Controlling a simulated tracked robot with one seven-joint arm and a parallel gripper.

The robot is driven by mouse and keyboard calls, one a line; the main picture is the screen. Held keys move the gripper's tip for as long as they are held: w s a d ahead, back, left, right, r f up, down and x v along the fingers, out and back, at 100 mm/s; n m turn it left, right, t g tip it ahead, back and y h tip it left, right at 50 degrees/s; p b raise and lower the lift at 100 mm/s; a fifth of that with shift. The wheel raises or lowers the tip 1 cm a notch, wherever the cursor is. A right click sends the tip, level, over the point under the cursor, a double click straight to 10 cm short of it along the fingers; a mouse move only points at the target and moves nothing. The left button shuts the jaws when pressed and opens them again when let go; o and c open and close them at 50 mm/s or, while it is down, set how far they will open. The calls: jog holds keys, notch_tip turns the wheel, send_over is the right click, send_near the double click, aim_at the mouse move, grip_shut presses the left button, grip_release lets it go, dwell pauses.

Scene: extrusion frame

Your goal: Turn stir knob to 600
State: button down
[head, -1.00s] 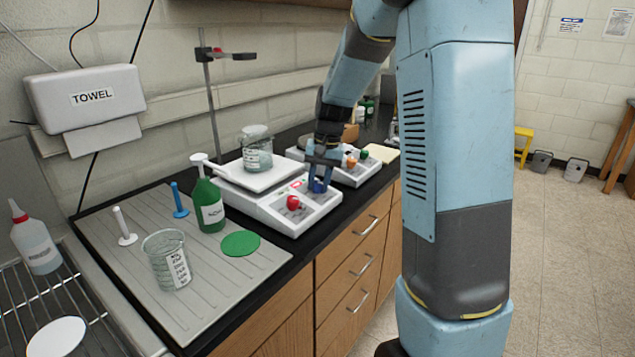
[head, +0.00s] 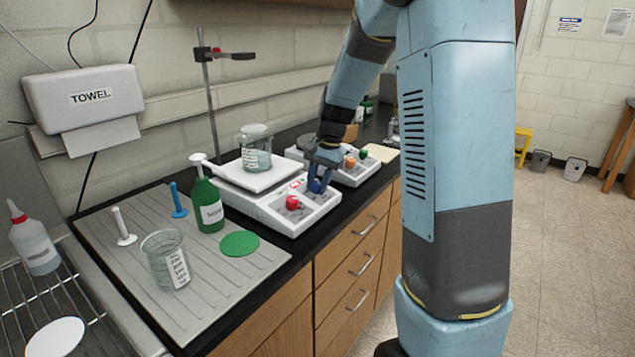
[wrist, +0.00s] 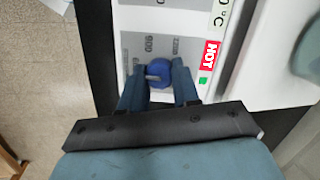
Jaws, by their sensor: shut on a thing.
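The blue knob (head: 317,187) is on the sloped front panel of the near white hotplate (head: 270,208), to the right of a red knob (head: 293,202). In the wrist view the blue knob (wrist: 158,73) sits between the two fingers of my gripper (wrist: 160,78), which is shut on it. A grey pointer bar shows on the knob, pointing toward the left in that view. Printed numbers arc around the knob; they appear upside down, and some are hidden or too small to read surely. In the head view my gripper (head: 320,180) partly covers the knob.
A beaker (head: 256,150) stands on the hotplate's top plate. A second hotplate (head: 350,175) with orange and green knobs is just behind. A green bottle (head: 208,205), an empty beaker (head: 166,262) and a stand (head: 212,100) are to the left.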

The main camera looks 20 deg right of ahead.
jog(key=shift+s+f, duration=0.1)
jog(key=c, duration=0.8)
grip_release()
jog(key=v, duration=1.4)
jog(key=s+a+n+t+h, duration=0.1)
jog(key=s+n, duration=0.1)
jog(key=s, duration=0.7)
jog(key=s+a+n+t, duration=0.1)
jog(key=s+n+t, duration=0.1)
jog(key=s, duration=0.7)
jog(key=s+a+r+n+t+h, duration=0.1)
jog(key=s+n+t, duration=0.1)
jog(key=s, duration=0.7)
jog(key=shift+s+a+n+h, duration=0.2)
jog(key=shift+s+n+h, duration=0.15)
jog(key=shift+n, duration=0.45)
